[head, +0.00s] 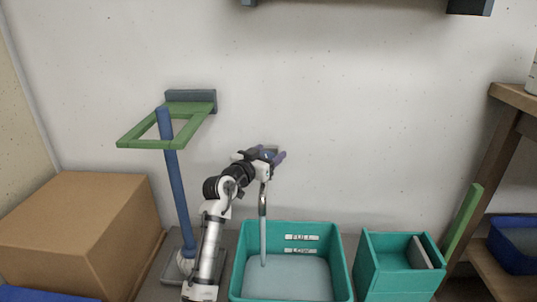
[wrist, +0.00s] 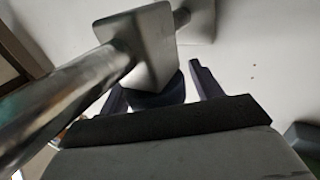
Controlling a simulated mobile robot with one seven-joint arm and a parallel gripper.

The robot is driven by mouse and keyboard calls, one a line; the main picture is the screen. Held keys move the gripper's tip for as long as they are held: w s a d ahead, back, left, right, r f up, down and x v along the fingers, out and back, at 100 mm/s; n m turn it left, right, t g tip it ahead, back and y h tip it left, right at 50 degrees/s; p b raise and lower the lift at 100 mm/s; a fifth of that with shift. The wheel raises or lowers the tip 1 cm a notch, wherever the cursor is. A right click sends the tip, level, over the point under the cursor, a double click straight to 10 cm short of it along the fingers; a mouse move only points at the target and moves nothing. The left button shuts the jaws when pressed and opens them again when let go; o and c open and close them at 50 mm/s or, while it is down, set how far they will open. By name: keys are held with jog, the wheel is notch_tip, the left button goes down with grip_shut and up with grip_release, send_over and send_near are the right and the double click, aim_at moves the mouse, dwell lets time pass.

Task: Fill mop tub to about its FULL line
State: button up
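The teal mop tub (head: 346,268) stands on the floor by the wall, with white FULL (head: 302,238) and LOW (head: 299,251) labels inside its back wall. Grey-blue water (head: 285,280) lies in it, its back edge just below the LOW label. A pale stream (head: 263,235) falls from the tap spout (head: 263,200) into the tub. My gripper (head: 268,156) is at the tap on the wall. In the wrist view its two fingers (wrist: 157,86) straddle a dark round knob (wrist: 160,92) under the metal tap body (wrist: 150,45). A gap shows beside the right finger, so it looks open.
A teal divided bucket (head: 400,272) stands right of the tub. A blue-handled mop (head: 174,190) leans through a green wall bracket (head: 135,143) at left. A cardboard box (head: 75,230) is far left. A wooden shelf (head: 500,150) with a blue bin (head: 515,245) is at right.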

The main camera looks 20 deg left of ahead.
aim_at(268, 153)
jog(key=shift+o, duration=0.3)
jog(key=shift+d+r, duration=0.1)
jog(key=shift+r, duration=0.05)
jog(key=shift+r, duration=0.3)
notch_tip(268, 153, up, 19)
jog(key=p, duration=0.4)
jog(key=shift+r+p, duration=0.15)
jog(key=shift+p, duration=0.25)
